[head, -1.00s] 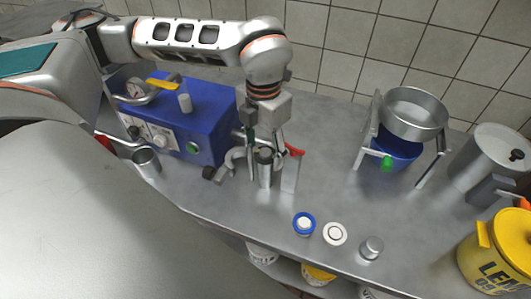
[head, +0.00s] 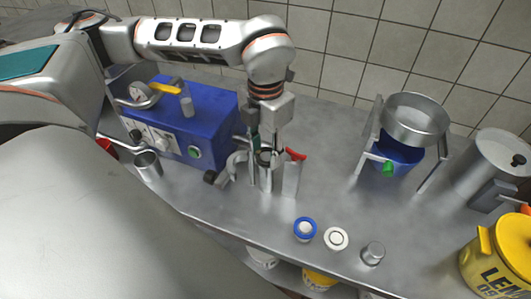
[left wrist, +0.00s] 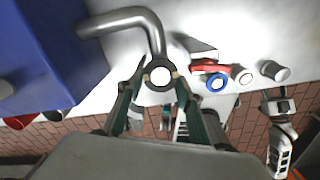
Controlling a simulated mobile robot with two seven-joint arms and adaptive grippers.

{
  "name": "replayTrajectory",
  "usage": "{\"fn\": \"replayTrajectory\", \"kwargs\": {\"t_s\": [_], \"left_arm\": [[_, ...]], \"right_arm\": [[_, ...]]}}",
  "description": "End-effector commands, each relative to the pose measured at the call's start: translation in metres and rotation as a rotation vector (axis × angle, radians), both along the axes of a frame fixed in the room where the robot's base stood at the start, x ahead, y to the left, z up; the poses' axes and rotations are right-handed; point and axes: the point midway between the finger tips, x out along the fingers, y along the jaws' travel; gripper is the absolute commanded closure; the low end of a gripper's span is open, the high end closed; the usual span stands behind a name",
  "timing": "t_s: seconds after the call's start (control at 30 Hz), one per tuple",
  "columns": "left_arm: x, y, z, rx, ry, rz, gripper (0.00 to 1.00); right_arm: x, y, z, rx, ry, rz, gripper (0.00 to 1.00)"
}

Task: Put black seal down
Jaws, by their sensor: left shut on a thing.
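The black seal (left wrist: 160,64) is a dark ring with a pale centre. In the left wrist view it sits between the fingertips of my left gripper (head: 266,149), at the mouth of the bent metal pipe. My left gripper is shut on it, pointing down, in front of the blue machine (head: 190,125). In the head view the seal is small and partly covered by the fingers, above an upright metal cylinder (head: 266,180). I cannot tell whether it touches the pipe or cylinder. My right arm shows at the right of the left wrist view; its gripper state is unclear.
The bent metal pipe (left wrist: 128,20) runs beside my left fingers. A red-topped metal piece (head: 292,175) stands close to their right. A blue ring (head: 305,229), a white disc (head: 336,239) and a small metal cylinder (head: 373,253) lie near the front edge.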

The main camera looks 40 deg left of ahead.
Motion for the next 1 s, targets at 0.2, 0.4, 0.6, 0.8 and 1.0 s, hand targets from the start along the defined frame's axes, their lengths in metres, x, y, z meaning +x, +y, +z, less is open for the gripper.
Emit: {"fn": "replayTrajectory", "kwargs": {"t_s": [0.2,0.4,0.6,0.8,1.0], "left_arm": [[0.002,0.000,0.041,-0.001,-0.008,0.000,0.75],[0.002,-0.001,0.096,-0.002,-0.010,0.000,0.75],[0.001,0.000,0.147,-0.001,-0.008,0.000,0.75],[0.001,0.000,0.180,-0.001,-0.005,-0.001,0.75],[0.000,0.000,0.192,-0.001,-0.001,-0.001,0.75]], "right_arm": [[0.002,0.000,0.007,0.004,-0.007,-0.002,0.60],[-0.001,0.000,0.008,0.008,0.002,-0.004,0.60],[-0.009,0.004,0.008,0.017,0.015,-0.003,0.60],[-0.008,0.005,0.012,0.024,0.012,-0.003,0.60],[-0.008,0.005,0.012,0.024,0.014,-0.004,0.60]]}}
